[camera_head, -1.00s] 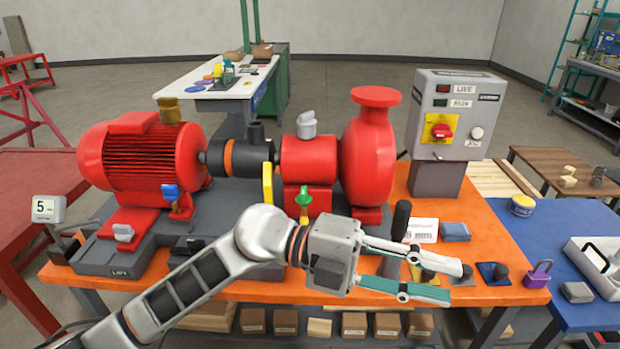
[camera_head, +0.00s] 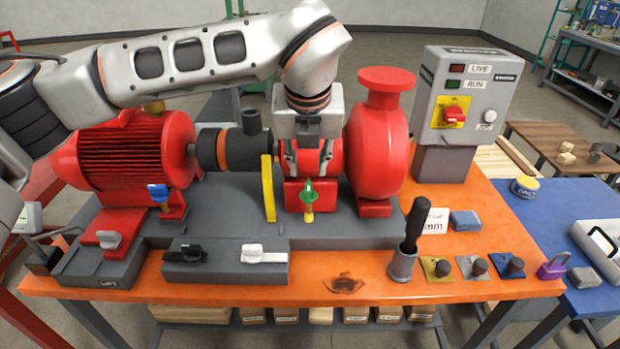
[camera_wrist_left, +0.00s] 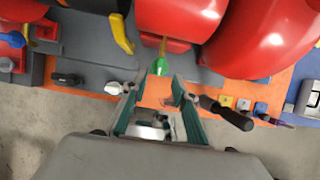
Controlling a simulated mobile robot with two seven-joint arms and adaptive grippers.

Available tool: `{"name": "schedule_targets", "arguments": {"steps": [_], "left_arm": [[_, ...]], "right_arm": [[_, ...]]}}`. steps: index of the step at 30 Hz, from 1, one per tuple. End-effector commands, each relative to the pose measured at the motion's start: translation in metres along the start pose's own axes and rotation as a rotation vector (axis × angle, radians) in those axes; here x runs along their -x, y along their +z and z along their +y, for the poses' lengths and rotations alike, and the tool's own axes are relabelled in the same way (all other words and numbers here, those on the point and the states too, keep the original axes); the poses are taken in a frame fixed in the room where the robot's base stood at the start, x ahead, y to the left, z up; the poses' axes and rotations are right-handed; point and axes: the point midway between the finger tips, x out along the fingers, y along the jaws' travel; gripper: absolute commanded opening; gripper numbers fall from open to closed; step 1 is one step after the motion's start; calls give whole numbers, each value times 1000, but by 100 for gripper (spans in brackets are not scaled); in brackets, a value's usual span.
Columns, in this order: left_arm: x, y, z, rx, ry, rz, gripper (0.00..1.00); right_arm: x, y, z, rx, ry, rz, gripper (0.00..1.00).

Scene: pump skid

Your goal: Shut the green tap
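The green tap (camera_head: 308,190) sits at the front of the red pump block, with a yellow stem below its green handle. The handle stands roughly upright in the head view. My left gripper (camera_head: 308,168) points down just above the tap, with its two fingers apart and nothing between them. In the left wrist view the green tap (camera_wrist_left: 158,67) shows just past the open fingertips (camera_wrist_left: 158,88), near the middle. I cannot tell whether a finger touches it. My right gripper is not in view.
A yellow lever (camera_head: 267,188) stands close left of the tap, and the red pump casing (camera_head: 377,150) is close right. A grey block (camera_head: 226,268) with black and white handles lies in front. A cup with a black-handled tool (camera_head: 403,262) stands front right.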

Motion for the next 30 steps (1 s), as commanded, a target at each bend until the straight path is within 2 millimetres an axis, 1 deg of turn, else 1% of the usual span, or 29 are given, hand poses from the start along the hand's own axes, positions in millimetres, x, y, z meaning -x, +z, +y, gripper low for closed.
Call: {"name": "schedule_targets", "arguments": {"steps": [9,13,18,26,29,30], "left_arm": [[-46,-2,-1,-2,-1,7,28],[-62,-2,-1,-2,-2,7,28],[-73,-2,-1,-4,-3,4,28],[-74,-2,-1,-4,-3,4,28],[-74,-2,-1,-4,-3,4,4],[-74,-2,-1,-4,-3,4,0]], "right_arm": [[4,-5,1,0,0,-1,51],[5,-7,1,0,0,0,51],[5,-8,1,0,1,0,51],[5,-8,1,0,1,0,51],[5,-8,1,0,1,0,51],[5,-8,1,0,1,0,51]]}}
